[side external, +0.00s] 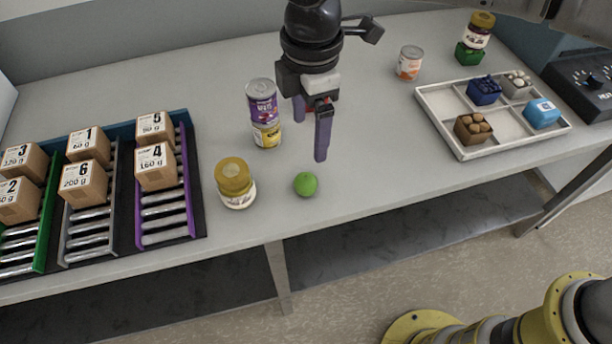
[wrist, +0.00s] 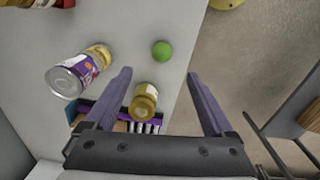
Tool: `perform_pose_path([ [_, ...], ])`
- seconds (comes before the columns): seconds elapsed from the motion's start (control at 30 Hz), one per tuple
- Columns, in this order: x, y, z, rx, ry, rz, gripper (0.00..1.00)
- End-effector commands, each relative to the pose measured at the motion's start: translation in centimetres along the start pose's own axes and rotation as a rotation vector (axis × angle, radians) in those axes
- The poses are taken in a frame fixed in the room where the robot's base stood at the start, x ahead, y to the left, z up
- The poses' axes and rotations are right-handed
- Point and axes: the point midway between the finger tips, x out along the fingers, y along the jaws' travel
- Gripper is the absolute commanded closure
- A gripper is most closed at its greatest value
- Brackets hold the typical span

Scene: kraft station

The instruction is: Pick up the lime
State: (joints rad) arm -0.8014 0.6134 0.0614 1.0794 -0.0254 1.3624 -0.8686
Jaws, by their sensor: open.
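The lime (side external: 306,184) is a small bright green ball on the grey table near its front edge. It also shows in the wrist view (wrist: 162,50), ahead of and between the lines of my fingers. My gripper (side external: 310,132) has two purple fingers pointing down. It is open and empty, held above the table behind the lime in the side view. In the wrist view my gripper (wrist: 158,82) has its fingers spread wide, with the lime beyond their tips and not touched.
A yellow-lidded jar (side external: 235,183) stands left of the lime. Stacked cans (side external: 263,112) stand behind it. A rack with numbered boxes (side external: 155,166) is at left. A divided white tray (side external: 443,128) is at right. The table's front edge (side external: 350,207) is close to the lime.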

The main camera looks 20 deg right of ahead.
Motion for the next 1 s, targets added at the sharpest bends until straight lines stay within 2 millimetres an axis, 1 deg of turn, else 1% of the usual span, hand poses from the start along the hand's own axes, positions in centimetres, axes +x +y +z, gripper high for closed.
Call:
perform_pose_path([
  [0.07,0.5,-0.2,-0.2,-0.005,0.001,0.001,0.12],
  [0.13,1.6,-0.2,-0.1,-0.004,0.000,0.000,0.12],
  [0.4,6.6,-0.2,-0.1,-0.002,0.000,0.000,0.12],
  [0.5,7.6,-0.1,-0.1,-0.002,0.001,0.002,0.12],
  [0.67,8.5,-0.2,-0.2,-0.002,0.002,0.003,0.12],
  [0.73,9.2,-0.3,-0.2,-0.002,0.001,0.001,0.12],
  [0.9,11.7,-0.6,-0.6,-0.001,-0.001,0.000,0.12],
  [1.0,12.8,-0.5,-0.6,-0.001,0.001,0.002,0.12],
])
